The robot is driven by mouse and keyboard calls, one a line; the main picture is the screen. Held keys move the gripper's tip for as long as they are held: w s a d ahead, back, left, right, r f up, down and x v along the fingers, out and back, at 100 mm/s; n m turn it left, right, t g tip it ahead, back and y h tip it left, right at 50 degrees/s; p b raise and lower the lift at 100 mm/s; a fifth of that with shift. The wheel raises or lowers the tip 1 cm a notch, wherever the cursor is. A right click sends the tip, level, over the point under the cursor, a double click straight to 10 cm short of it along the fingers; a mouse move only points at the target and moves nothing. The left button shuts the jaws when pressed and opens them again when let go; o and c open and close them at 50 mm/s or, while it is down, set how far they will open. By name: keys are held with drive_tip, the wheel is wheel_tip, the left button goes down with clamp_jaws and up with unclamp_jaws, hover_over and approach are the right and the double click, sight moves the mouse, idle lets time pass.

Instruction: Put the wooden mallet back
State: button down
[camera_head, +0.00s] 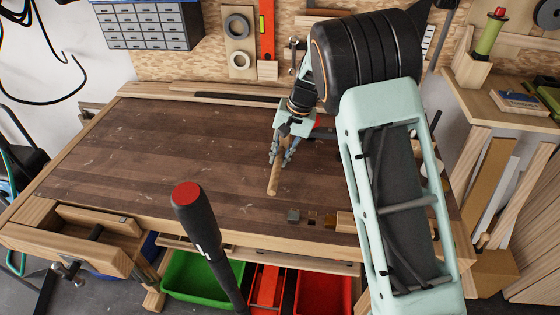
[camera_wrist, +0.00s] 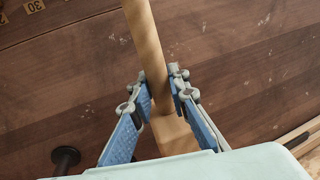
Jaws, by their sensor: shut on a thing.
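The wooden mallet is in my gripper (camera_head: 280,158), over the workbench. In the head view its light wooden handle (camera_head: 273,180) sticks out below the fingers toward the front edge; the head is hidden there. In the wrist view my gripper (camera_wrist: 160,88) has its blue-padded fingers on either side of the mallet (camera_wrist: 146,38). The handle runs to the top of the picture, and the paler block of its head (camera_wrist: 174,137) shows between the fingers, partly cut off by my gripper's body. I cannot tell whether the mallet touches the bench.
The workbench top (camera_head: 170,150) is mostly clear to the left. A wooden vise (camera_head: 95,225) is at its front left. A drawer cabinet (camera_head: 150,25) and tape rolls (camera_head: 238,27) are at the back. A green bin (camera_head: 190,275) is below.

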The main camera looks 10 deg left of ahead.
drive_tip(key=shift+f, duration=1.1)
drive_tip(key=shift+f, duration=0.2)
drive_tip(key=c, duration=1.8)
unclamp_jaws()
drive_tip(key=shift+c, duration=0.2)
drive_tip(key=v, duration=1.2)
drive_tip(key=shift+r, duration=0.15)
drive_tip(key=shift+r, duration=0.1)
